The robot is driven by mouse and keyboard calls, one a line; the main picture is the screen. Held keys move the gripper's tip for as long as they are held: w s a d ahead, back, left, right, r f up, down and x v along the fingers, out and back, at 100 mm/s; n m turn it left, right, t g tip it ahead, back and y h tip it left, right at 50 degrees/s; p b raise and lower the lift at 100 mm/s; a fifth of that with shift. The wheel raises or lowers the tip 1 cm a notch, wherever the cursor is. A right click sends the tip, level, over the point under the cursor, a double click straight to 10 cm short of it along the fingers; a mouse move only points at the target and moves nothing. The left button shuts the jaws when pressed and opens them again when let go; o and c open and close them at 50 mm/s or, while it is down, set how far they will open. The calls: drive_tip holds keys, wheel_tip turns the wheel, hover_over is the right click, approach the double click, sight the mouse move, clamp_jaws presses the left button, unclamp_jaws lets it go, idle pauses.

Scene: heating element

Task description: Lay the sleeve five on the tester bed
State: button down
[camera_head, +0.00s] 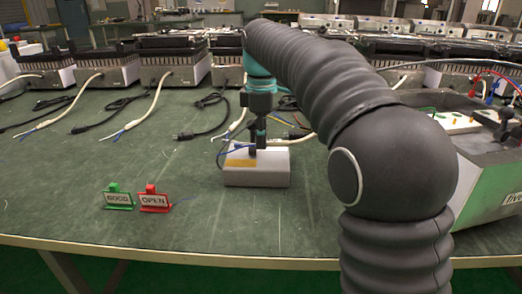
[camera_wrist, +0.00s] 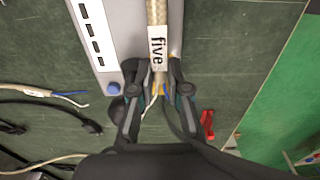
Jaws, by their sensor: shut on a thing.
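Sleeve five (camera_wrist: 157,15) is a pale braided tube with a white "five" label, seen in the wrist view between my fingers. My gripper (camera_wrist: 158,82) is shut on it, with blue and yellow bits showing between the fingertips. In the head view my gripper (camera_head: 258,145) points down at a light grey box (camera_head: 256,179) with an orange patch on top. The box, likely the tester, also shows in the wrist view (camera_wrist: 118,25) with dark slots and a blue knob. I cannot tell whether the sleeve touches it.
A green GOOD sign (camera_head: 118,198) and a red OPEN sign (camera_head: 154,199) stand left of the box. Heating units and loose cables (camera_head: 125,118) line the back. A larger unit (camera_head: 485,180) labelled "five" is at the right. The front left of the table (camera_head: 60,205) is clear.

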sight(262, 163)
drive_tip(key=shift+f+b, duration=0.4)
drive_tip(key=shift+f, duration=1.25)
drive_tip(key=shift+f, duration=0.6)
drive_tip(key=c, duration=1.1)
unclamp_jaws()
drive_tip(key=shift+c, duration=0.2)
